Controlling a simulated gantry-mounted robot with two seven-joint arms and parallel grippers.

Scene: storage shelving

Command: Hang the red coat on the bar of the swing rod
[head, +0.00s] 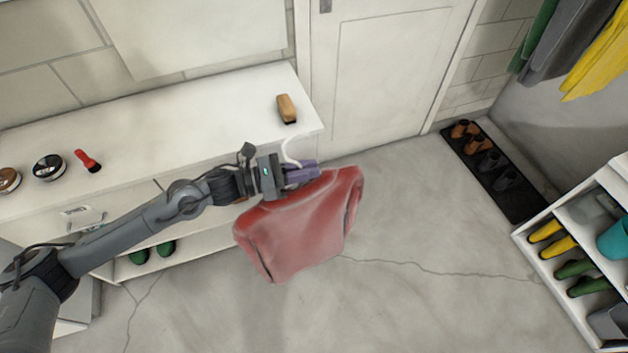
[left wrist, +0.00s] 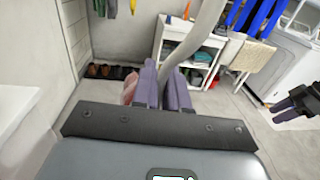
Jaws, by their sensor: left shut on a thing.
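The red coat (head: 300,232) hangs in the air over the floor, in front of the white cabinet's right end. My left gripper (head: 312,171) is shut on its hanger at the coat's top edge, and the pale hanger hook (head: 288,150) sticks up beside the fingers. In the left wrist view the hook (left wrist: 197,35) rises large and close past the purple fingers (left wrist: 165,92), with a bit of coat (left wrist: 130,88) left of them. My right gripper (left wrist: 286,110) shows at that view's right edge; its jaw state is unclear. I cannot make out the swing rod's bar.
The white cabinet (head: 205,115) carries a wooden brush (head: 287,108), a red brush (head: 88,160) and round tins. A dark shoe mat (head: 520,205) lies by the right wall below hanging clothes (head: 600,50). A white shoe rack (head: 535,235) stands at right. The middle floor is clear.

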